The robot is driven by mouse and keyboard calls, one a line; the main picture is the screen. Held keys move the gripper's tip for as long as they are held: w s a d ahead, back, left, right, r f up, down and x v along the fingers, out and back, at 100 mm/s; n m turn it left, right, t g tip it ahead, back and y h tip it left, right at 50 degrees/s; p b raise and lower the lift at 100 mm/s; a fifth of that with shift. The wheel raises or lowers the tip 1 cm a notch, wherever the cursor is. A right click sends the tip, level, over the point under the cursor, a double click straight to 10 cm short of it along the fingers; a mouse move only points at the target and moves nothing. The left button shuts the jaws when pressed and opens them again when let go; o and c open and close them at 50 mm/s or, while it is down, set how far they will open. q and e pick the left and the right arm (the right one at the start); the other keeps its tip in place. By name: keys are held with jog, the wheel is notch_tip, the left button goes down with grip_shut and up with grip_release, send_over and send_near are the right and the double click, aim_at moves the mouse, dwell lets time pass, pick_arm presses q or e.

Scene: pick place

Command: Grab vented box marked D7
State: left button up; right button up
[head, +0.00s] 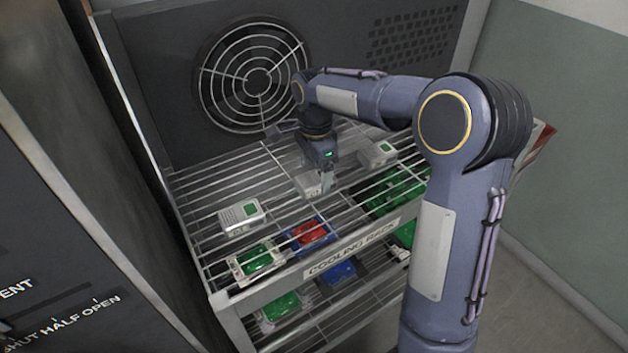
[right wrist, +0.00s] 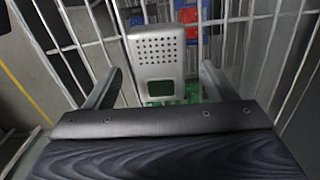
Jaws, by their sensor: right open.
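A pale grey vented box (head: 308,183) is on the wire rack below my right gripper (head: 325,180). My right gripper is open and holds nothing. Two similar pale boxes with green patches are on the rack, one at the left (head: 242,218) and one at the right (head: 378,153). No D7 mark is readable on any of them. My left gripper is not in view.
The wire rack's front edge carries a COOLING RACK label (head: 352,248). Green (head: 258,258) and red-and-blue (head: 309,233) items show among or below the bars. A round fan grille (head: 255,76) is behind. A dark panel (head: 60,200) stands at the left.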

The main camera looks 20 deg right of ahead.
jog(key=shift+f, duration=1.25)
jog(key=c, duration=1.1)
jog(key=shift+r, duration=0.1)
